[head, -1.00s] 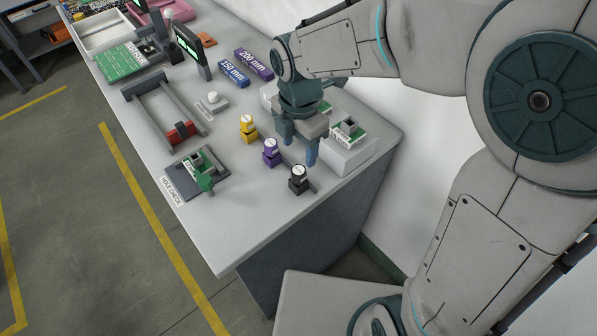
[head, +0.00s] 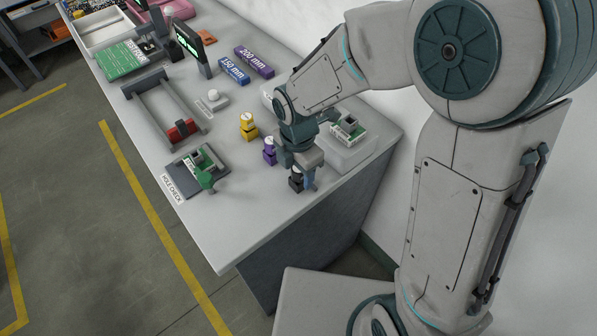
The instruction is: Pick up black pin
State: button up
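The black pin (head: 296,184) stands on the bench near its front right edge, and its upper part is partly hidden by my gripper. My gripper (head: 298,174) points down right over the black pin. Its two blue-grey fingers look apart, one at the pin's left rear and one at its right. I cannot tell whether either finger touches the pin. The purple pin (head: 269,152) stands just behind and left of the gripper, and the yellow pin (head: 248,127) stands farther back.
A white block with a green board (head: 349,130) is close right of the gripper. A grey frame with a red part (head: 181,131) stands farther left. The front bench surface is clear.

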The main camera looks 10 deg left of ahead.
jog(key=c, duration=0.9)
jog(key=shift+r, duration=0.1)
jog(key=shift+c, duration=0.2)
